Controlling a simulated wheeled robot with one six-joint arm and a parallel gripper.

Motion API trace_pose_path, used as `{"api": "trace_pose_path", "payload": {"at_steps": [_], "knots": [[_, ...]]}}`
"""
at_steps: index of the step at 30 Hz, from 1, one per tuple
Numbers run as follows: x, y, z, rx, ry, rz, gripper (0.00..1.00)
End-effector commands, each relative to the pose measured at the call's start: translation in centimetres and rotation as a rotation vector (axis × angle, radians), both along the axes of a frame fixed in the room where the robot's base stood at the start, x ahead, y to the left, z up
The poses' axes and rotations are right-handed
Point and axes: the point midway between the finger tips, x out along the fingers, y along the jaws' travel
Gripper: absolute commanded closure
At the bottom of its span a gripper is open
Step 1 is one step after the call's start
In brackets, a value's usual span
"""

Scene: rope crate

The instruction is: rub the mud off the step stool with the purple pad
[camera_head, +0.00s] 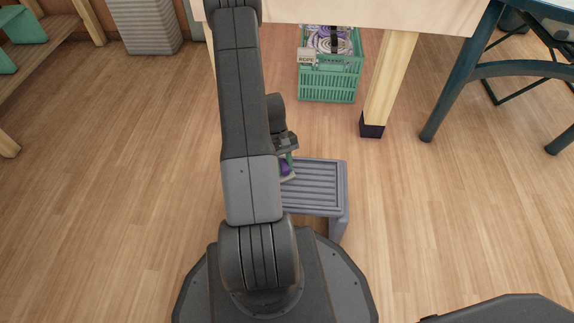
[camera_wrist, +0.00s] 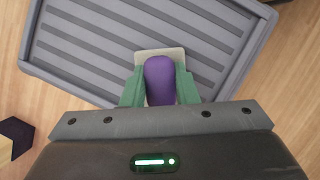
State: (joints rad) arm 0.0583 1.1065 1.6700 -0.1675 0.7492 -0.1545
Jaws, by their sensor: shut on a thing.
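The grey step stool (camera_head: 322,187) stands on the floor just in front of my base, with a ribbed top. Its ribbed top (camera_wrist: 105,55) also fills much of the wrist view. My gripper (camera_wrist: 160,88) is shut on the purple pad (camera_wrist: 159,78), which has a rounded purple grip and a pale flat base. The pad (camera_head: 285,168) is at the left part of the stool top in the head view, partly hidden by my arm. I cannot tell whether its base touches the top. I see no mud on the visible part of the top.
A green crate (camera_head: 328,86) labelled ROPE, with coiled rope in it, stands under a wooden table (camera_head: 400,14). A table leg (camera_head: 391,85) stands behind the stool to the right. A dark teal chair (camera_head: 480,70) is at the right.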

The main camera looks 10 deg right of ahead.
Motion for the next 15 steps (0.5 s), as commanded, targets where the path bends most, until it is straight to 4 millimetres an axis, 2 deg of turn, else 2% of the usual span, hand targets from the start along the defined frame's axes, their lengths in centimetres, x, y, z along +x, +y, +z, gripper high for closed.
{"api": "trace_pose_path", "payload": {"at_steps": [8,15], "knots": [[-0.1,-0.2,-0.1,0.001,0.000,-0.001,0.98],[-0.5,-1.6,0.0,0.000,0.001,-0.001,0.98]]}}
